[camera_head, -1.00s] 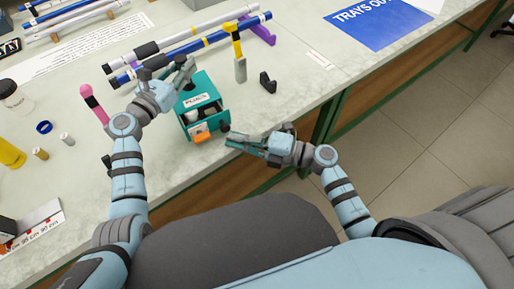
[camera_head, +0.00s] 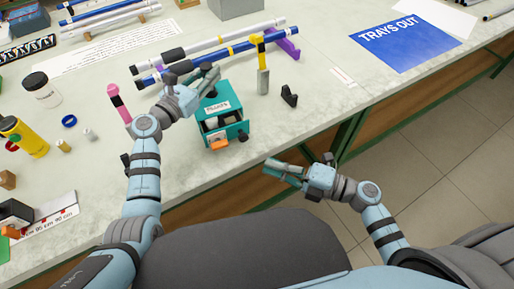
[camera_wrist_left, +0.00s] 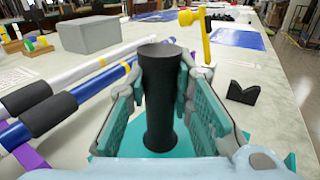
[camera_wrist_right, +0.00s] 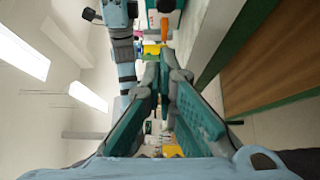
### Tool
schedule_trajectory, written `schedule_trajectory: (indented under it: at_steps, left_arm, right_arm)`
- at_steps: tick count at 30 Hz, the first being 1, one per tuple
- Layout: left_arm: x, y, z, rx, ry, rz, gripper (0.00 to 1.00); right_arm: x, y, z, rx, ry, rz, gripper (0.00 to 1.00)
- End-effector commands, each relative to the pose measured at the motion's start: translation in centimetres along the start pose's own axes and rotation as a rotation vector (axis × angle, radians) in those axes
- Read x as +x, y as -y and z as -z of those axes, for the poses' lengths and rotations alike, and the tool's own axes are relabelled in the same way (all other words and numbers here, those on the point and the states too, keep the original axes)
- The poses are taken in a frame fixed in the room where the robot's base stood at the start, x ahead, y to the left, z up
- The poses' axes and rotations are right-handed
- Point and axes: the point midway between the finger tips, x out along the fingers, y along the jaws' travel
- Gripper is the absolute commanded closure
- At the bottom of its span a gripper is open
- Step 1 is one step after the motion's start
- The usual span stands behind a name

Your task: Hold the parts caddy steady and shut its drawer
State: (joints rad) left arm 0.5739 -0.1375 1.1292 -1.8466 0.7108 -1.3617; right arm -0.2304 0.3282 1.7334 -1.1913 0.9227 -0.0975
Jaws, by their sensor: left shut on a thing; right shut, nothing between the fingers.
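The teal parts caddy (camera_head: 235,112) stands on the bench near its front edge, with a white label on top. Its drawer (camera_head: 228,137) faces the front edge and appears pulled partly out, with an orange tab (camera_head: 219,144) on its front. My left gripper (camera_head: 207,84) is shut on the caddy's upright black post (camera_wrist_left: 160,100), which shows between the fingers in the left wrist view. My right gripper (camera_head: 268,168) is shut and empty, in front of and right of the drawer, apart from it. The orange tab also shows in the right wrist view (camera_wrist_right: 164,28).
A yellow-topped hammer-like tool (camera_head: 262,70) and a black V-shaped block (camera_head: 289,96) stand right of the caddy. Long rods (camera_head: 225,48) lie on a purple support behind it. A pink-topped item (camera_head: 117,101) is to the left. Space before the bench edge is free.

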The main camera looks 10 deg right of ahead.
Motion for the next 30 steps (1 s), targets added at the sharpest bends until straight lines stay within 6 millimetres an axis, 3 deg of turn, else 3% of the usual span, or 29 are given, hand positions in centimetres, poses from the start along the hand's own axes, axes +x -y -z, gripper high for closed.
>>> schedule_trajectory:
  at_steps: [5,9,15,26,30]
  left_arm:
    - [0.0,0.0,0.0,0.001,0.000,-0.001,1.00]
    - [0.0,0.0,0.0,0.000,0.000,-0.001,1.00]
    - [0.0,0.0,0.0,0.000,0.000,0.000,1.00]
    - [0.0,0.0,0.0,0.000,-0.001,0.000,1.00]
    - [0.0,0.0,0.0,0.000,0.000,0.000,1.00]
  right_arm:
    - [4.0,-0.1,0.0,0.002,0.002,-0.004,1.00]
    - [5.8,-0.1,-1.6,0.001,0.000,0.000,1.00]
    - [6.9,0.0,-2.8,0.002,0.000,0.002,1.00]
    - [7.1,0.0,-3.0,0.001,0.000,0.001,1.00]
    - [8.3,0.0,-4.1,0.001,0.001,-0.001,1.00]
